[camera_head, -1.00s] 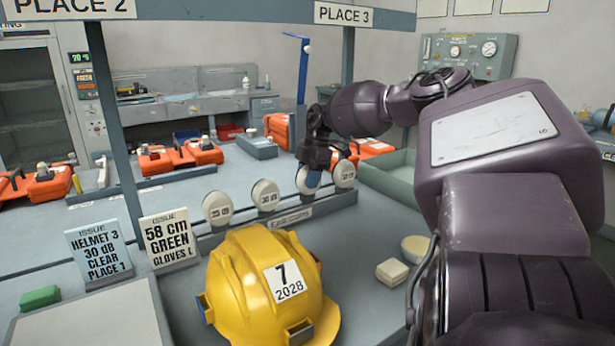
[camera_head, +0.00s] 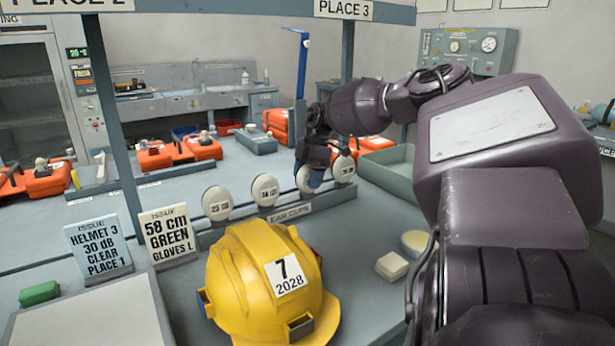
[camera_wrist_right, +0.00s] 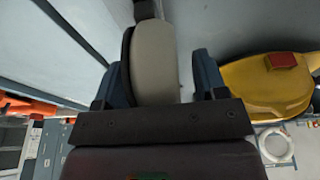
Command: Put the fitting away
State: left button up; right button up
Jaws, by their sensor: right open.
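Pale round ear cups stand in a row in the grey ear cups rack (camera_head: 320,206). The left one (camera_head: 216,203) and the second one (camera_head: 265,190) stand clear of the gripper. A third ear cup (camera_head: 303,179) is partly covered by my right gripper (camera_head: 314,177). A fourth ear cup (camera_head: 343,169) stands just to the right of it. In the right wrist view a pale cup with a dark pad (camera_wrist_right: 155,62) lies between the blue fingers of my right gripper (camera_wrist_right: 163,78). The fingers are open, with a clear gap on the right side. My left gripper is out of view.
A yellow helmet (camera_head: 262,285) marked 7 stands in front of the rack. Issue cards (camera_head: 168,235) stand to its left. A green-grey tray (camera_head: 390,180) lies right of the rack. Orange cases (camera_head: 180,152) stand behind.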

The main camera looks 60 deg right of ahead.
jog(key=shift+r, duration=0.15)
jog(key=v, duration=0.4)
jog(key=shift+d+r+p, duration=0.1)
jog(key=shift+r+p, duration=0.25)
jog(key=v, duration=0.5)
jog(key=shift+s+d+r, duration=0.1)
jog(key=shift+s+r, duration=0.05)
jog(key=shift+r, duration=0.15)
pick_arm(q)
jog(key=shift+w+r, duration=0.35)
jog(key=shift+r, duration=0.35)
